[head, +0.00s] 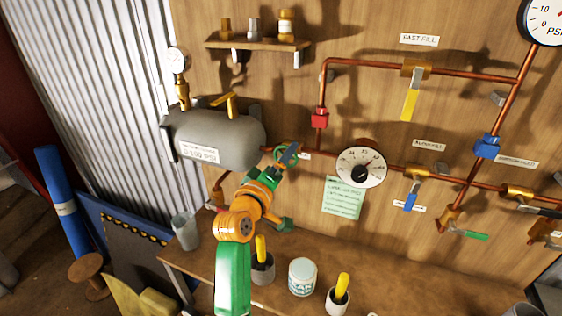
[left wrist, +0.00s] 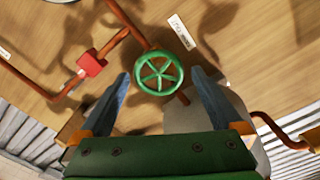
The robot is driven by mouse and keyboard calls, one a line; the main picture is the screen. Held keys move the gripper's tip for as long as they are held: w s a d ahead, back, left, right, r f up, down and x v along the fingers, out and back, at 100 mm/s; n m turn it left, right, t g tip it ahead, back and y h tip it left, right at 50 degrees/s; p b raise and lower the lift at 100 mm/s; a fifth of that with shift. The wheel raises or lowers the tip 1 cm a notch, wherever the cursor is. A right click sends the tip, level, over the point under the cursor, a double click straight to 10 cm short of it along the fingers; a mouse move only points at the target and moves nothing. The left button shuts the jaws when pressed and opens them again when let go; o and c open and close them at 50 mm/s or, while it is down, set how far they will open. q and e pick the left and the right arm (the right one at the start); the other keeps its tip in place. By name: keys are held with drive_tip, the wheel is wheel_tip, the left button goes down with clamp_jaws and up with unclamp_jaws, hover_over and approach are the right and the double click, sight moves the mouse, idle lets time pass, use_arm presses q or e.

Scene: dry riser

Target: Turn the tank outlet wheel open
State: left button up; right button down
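The tank outlet wheel (left wrist: 172,69) is a small green spoked handwheel on a copper pipe. In the left wrist view it shows between the two fingers of my left gripper (left wrist: 161,76). The fingers are apart, with a gap on each side of the wheel, and do not touch it. In the head view the wheel (head: 279,152) is partly hidden behind my left gripper (head: 289,155), just right of the grey tank (head: 235,140). How far the fingertips reach over the wheel is hard to tell. My right gripper is not in view.
A dial gauge (head: 361,167) sits right of the wheel. A red fitting (head: 320,117) is above it on the copper pipe. Below, the bench (head: 400,275) holds a white tub (head: 302,277) and grey pots with yellow handles. A shelf (head: 257,44) is above the tank.

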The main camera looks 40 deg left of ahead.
use_arm(q)
drive_tip(key=b+v, duration=0.2)
drive_tip(key=v, duration=0.5)
